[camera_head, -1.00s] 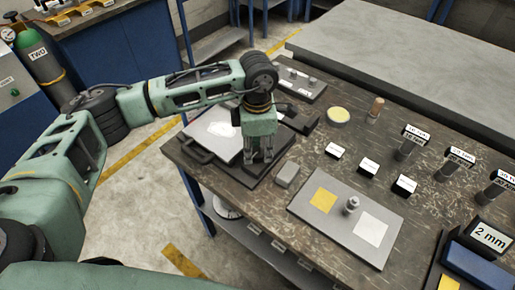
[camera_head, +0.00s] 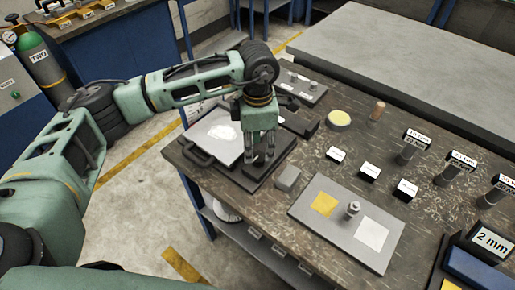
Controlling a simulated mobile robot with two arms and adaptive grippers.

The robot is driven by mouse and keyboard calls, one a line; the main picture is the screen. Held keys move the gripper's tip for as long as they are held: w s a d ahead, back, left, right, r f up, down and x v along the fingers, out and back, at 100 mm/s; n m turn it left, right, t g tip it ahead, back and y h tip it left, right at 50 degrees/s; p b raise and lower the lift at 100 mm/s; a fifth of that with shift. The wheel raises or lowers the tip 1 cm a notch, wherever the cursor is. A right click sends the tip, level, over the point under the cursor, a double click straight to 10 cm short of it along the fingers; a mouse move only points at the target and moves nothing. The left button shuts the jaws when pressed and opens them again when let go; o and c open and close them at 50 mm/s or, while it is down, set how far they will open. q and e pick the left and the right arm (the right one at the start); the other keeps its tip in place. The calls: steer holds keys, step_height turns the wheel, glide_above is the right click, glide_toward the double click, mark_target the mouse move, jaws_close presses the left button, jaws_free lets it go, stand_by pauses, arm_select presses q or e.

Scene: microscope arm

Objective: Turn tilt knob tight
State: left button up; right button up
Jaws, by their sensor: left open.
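My left gripper (camera_head: 261,161) points down over a dark base (camera_head: 257,180) near the table's left front edge. Its fingers are apart, at or just above the base; contact cannot be told. A black-framed plate with a light grey top and a white patch (camera_head: 221,134) lies left of the fingers. A dark arm-like part (camera_head: 297,121) shows behind the gripper. I cannot make out the tilt knob; it may be hidden behind the gripper. My right gripper is not in view.
A small grey block (camera_head: 289,178) sits right of the base. A grey tray (camera_head: 330,229) with a yellow square, a white square and a small metal weight lies in front. Several labelled blocks and cylinders stand to the right.

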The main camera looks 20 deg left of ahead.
mark_target(257, 154)
arm_select(q)
step_height(257, 154, up, 9)
steer(key=shift+r, duration=0.2)
steer(key=shift+s+f, duration=0.1)
stand_by(0.5)
